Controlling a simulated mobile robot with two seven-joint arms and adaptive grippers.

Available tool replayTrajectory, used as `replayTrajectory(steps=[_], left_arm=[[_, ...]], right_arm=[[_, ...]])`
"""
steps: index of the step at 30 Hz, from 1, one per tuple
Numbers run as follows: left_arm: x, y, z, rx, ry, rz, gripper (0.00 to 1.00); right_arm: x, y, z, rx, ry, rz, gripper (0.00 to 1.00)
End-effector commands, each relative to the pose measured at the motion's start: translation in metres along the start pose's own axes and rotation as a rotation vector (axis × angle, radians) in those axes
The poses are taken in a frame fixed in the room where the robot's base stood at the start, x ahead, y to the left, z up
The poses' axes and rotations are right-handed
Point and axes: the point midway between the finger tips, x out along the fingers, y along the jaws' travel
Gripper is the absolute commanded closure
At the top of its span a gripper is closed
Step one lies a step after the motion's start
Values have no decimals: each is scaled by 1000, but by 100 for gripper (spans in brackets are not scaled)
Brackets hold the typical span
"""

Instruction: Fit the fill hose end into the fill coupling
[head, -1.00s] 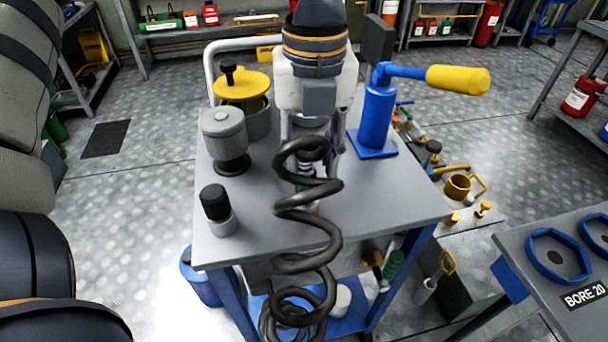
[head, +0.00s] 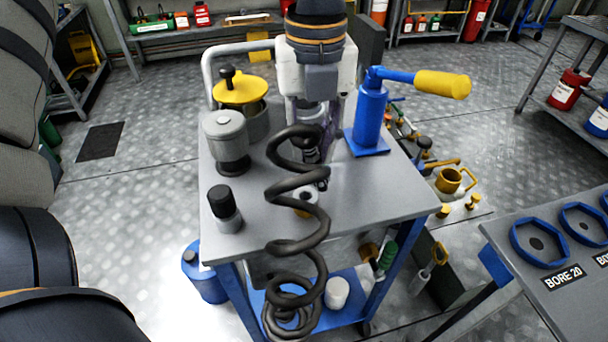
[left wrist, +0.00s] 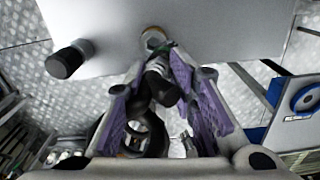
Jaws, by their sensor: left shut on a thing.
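My left gripper (head: 314,172) is over the top of the grey cart, shut on the end of the black coiled fill hose. In the left wrist view the dark hose end (left wrist: 160,84) sits between the purple finger pads (left wrist: 200,100) and points towards the cart top. A small brass-and-white ring (head: 304,206), which looks like the fill coupling, stands on the cart top just in front of the gripper, partly behind the hose coils (head: 312,228). The ring also shows beyond the hose end in the left wrist view (left wrist: 153,37). The two look apart. My right gripper is out of view.
A black-capped fitting (head: 224,208), a grey canister (head: 226,140) and a yellow-lidded pot (head: 241,92) stand on the cart's left. A blue hand pump with a yellow handle (head: 370,118) stands right of the gripper. A bench with blue rings (head: 540,245) is at the right.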

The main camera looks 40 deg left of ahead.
Motion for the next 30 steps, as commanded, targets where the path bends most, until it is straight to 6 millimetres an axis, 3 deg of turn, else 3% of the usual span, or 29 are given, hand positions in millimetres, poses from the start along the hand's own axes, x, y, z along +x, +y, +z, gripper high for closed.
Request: replayTrajectory(steps=[14, 22, 30], left_arm=[[-4, 0, 0, 0, 0, 0, 100], [-31, 1, -1, 0, -13, -10, 100], [-44, 0, 0, 0, 0, 1, 100]], right_arm=[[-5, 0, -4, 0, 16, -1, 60], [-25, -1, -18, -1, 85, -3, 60], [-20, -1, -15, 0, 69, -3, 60]])
